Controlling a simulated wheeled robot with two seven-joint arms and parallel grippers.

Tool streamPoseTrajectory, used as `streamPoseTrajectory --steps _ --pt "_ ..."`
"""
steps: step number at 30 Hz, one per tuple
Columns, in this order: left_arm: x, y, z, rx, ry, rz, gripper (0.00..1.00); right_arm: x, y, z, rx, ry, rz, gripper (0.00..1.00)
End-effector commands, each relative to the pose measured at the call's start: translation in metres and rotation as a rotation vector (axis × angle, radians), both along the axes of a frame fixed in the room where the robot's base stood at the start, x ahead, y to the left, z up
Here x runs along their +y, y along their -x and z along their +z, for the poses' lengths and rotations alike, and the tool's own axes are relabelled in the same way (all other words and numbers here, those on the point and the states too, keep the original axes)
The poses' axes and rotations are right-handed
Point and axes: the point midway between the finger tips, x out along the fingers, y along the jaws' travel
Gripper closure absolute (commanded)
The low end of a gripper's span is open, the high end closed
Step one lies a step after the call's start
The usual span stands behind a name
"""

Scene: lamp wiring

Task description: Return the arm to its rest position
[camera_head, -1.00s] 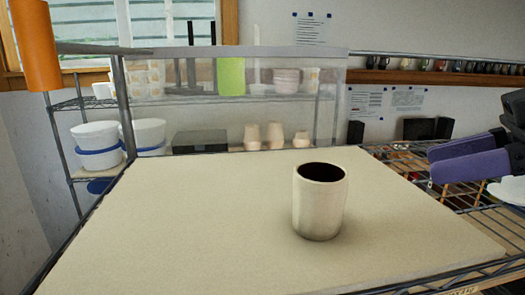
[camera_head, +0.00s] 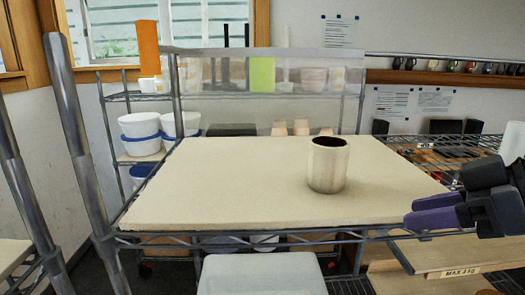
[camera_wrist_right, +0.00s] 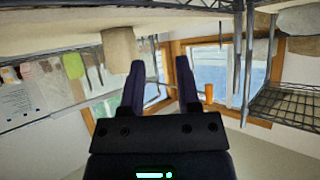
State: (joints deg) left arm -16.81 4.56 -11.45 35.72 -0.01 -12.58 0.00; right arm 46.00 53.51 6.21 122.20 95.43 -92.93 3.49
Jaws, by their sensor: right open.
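My right gripper (camera_head: 411,212) is at the right of the head view, just off the right front corner of the board-topped rack. Its two purple fingers point left and are apart, with nothing between them. In the right wrist view, the same gripper (camera_wrist_right: 160,67) shows open and empty, with the scene upside down. A cream cylindrical cup (camera_head: 328,168) with a dark inside stands upright on the board (camera_head: 230,190), apart from the gripper. The cup also seems to show in the wrist view (camera_wrist_right: 118,50). My left gripper is not in view.
Metal posts (camera_head: 78,150) stand at the left front. A wire shelf with white buckets (camera_head: 140,133) is behind the board at left. A wooden shelf labelled MAX (camera_head: 450,272) lies below the right gripper. The left part of the board is clear.

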Motion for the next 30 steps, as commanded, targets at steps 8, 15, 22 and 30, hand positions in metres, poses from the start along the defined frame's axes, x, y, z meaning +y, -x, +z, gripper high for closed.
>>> streamPoseTrajectory --steps 8,15,22,30 --pt "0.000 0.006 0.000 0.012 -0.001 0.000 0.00 0.020 -0.025 -0.125 0.171 0.068 -0.133 0.58" --pt "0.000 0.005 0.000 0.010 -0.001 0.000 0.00 0.041 0.019 -0.265 0.365 0.177 -0.327 0.58" --pt "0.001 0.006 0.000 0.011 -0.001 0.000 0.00 0.046 0.098 -0.337 0.527 0.307 -0.523 0.58" --pt "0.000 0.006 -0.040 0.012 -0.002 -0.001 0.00 0.041 0.137 -0.435 0.628 0.416 -0.622 0.58"
